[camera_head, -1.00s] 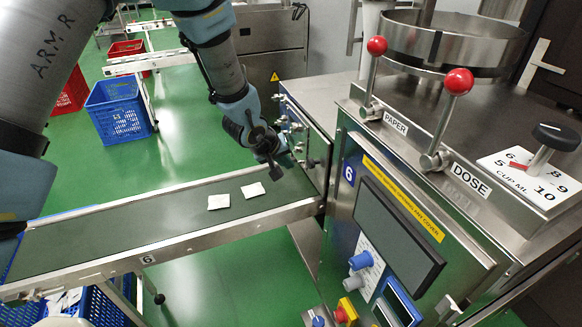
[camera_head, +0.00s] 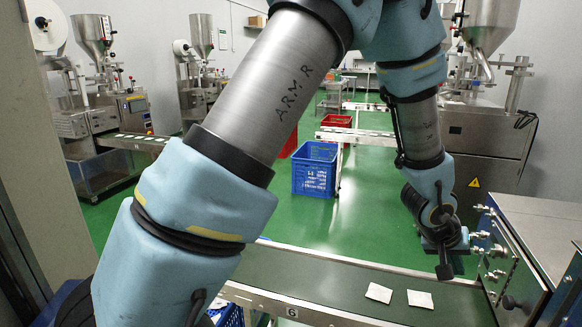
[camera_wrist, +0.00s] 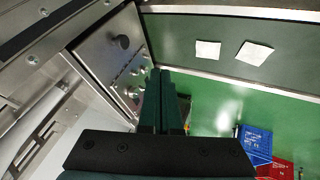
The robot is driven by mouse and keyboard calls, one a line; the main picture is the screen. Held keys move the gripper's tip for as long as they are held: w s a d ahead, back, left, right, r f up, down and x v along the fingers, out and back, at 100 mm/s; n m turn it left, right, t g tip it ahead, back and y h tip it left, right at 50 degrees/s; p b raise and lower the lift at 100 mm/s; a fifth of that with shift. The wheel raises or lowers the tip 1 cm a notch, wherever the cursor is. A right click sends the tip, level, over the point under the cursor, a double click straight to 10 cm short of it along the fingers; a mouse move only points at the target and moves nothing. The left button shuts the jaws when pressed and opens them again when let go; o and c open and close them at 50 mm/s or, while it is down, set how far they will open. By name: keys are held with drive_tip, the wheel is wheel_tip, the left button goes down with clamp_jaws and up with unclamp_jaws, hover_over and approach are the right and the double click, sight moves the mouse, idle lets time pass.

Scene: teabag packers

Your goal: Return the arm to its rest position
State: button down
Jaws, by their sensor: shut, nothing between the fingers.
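My arm shows across the middle of the head view, raised and bent, with its forearm hanging down on the right. My gripper (camera_head: 444,268) points down at the end of it, shut and empty. It hangs above or behind the right end of the conveyor belt, beside the steel machine front with knobs. In the wrist view the two dark green fingers of my gripper (camera_wrist: 165,100) lie together with nothing visible between them.
Two white teabags (camera_head: 379,292) (camera_head: 420,299) lie on the green conveyor (camera_head: 330,283). The steel machine (camera_head: 520,255) with knobs stands close to the right of my gripper. Packing machines (camera_head: 108,95) line the back.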

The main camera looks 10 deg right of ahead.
drive_tip(key=w+a+r+n+t+y, duration=0.1)
drive_tip(key=w+a+r+n+y, duration=0.1)
drive_tip(key=w+a, duration=0.8)
drive_tip(key=w+a+r+n+t+y, duration=0.15)
drive_tip(key=w+a, duration=0.25)
drive_tip(key=a, duration=1.2)
drive_tip(key=s+a+r+n+g+y, duration=0.1)
drive_tip(key=s+a+r, duration=0.1)
drive_tip(key=a, duration=0.8)
drive_tip(key=s+a+r+n+g+y, duration=0.1)
drive_tip(key=s+a, duration=0.3)
drive_tip(key=a, duration=0.7)
drive_tip(key=shift+s+r+y, duration=0.2)
drive_tip(key=shift+r+y, duration=0.15)
drive_tip(key=shift+y, duration=0.2)
drive_tip(key=shift+n, duration=0.25)
